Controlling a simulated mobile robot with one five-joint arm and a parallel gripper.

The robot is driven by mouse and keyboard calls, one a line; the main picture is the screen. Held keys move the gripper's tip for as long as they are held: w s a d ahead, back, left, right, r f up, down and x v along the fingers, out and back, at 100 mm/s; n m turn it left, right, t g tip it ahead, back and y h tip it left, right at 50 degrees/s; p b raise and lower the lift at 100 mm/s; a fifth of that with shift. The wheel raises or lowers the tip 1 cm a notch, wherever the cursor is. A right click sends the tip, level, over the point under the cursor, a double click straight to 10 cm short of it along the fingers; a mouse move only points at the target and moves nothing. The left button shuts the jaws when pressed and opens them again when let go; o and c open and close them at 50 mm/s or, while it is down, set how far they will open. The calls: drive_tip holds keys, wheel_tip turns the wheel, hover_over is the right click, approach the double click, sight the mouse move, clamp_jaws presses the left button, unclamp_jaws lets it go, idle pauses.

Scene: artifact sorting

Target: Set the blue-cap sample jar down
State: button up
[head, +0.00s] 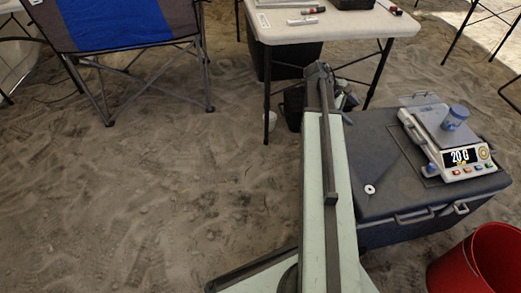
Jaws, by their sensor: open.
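The blue-cap sample jar (455,117) stands on the plate of a white weighing scale (444,146) at the right. The scale's display is lit and seems to read 20 with a further character. Nothing of mine touches the jar. My pale green arm rises through the middle of the picture, left of the scale. I cannot make out my gripper's fingers; the far end of my arm is dark and cluttered against the things behind it.
The scale rests on a dark blue-grey case (385,195) with a small white ring (369,189) on its lid. A red bucket (480,262) stands at the lower right. A white table (345,22) and a blue folding chair (120,25) stand behind. Sandy floor at left is clear.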

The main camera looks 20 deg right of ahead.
drive_tip(key=w+a+f+m+t+y, duration=0.1)
drive_tip(key=w+a+f+m+y, duration=0.15)
drive_tip(key=a, duration=1.05)
drive_tip(key=w+a+f+m+t+y, duration=0.15)
drive_tip(key=w+a, duration=0.25)
drive_tip(key=a, duration=0.8)
drive_tip(key=a+f+m+y, duration=0.1)
drive_tip(key=a+y, duration=0.1)
drive_tip(key=a, duration=0.9)
drive_tip(key=s+a+f+m+y, duration=0.1)
drive_tip(key=a+y, duration=0.1)
drive_tip(key=a, duration=1)
drive_tip(key=shift+s+f+t, duration=0.25)
drive_tip(key=shift+s+t, duration=0.05)
drive_tip(key=shift+t, duration=0.05)
